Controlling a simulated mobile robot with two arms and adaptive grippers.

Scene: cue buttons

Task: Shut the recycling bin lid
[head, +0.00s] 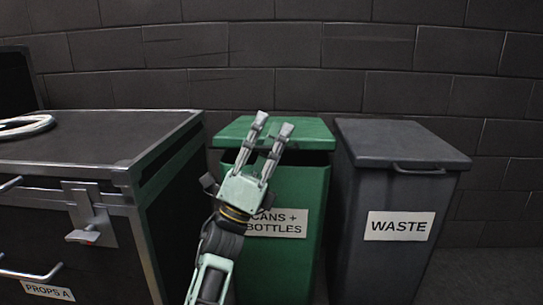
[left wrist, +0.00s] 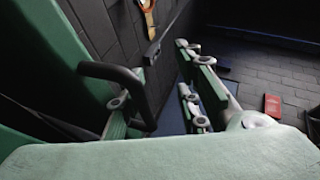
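The recycling bin (head: 312,200) is green and labelled "CANS + BOTTLES", standing between a black case and a grey bin. Its green lid (head: 313,133) lies over the top, with a dark gap under its front edge, so it looks slightly raised. My left gripper (head: 273,123) is in front of the bin, fingers pointing up across the lid's front edge and apart, with nothing between them. Whether they touch the lid I cannot tell. In the left wrist view, a green surface with a black handle (left wrist: 122,75) is close at the left. My right gripper is not in view.
The grey waste bin (head: 390,210) stands close at the right, its lid down. The black case (head: 95,140) with metal edges stands at the left. A dark block wall (head: 320,50) is behind. A small red object (left wrist: 272,106) shows in the left wrist view.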

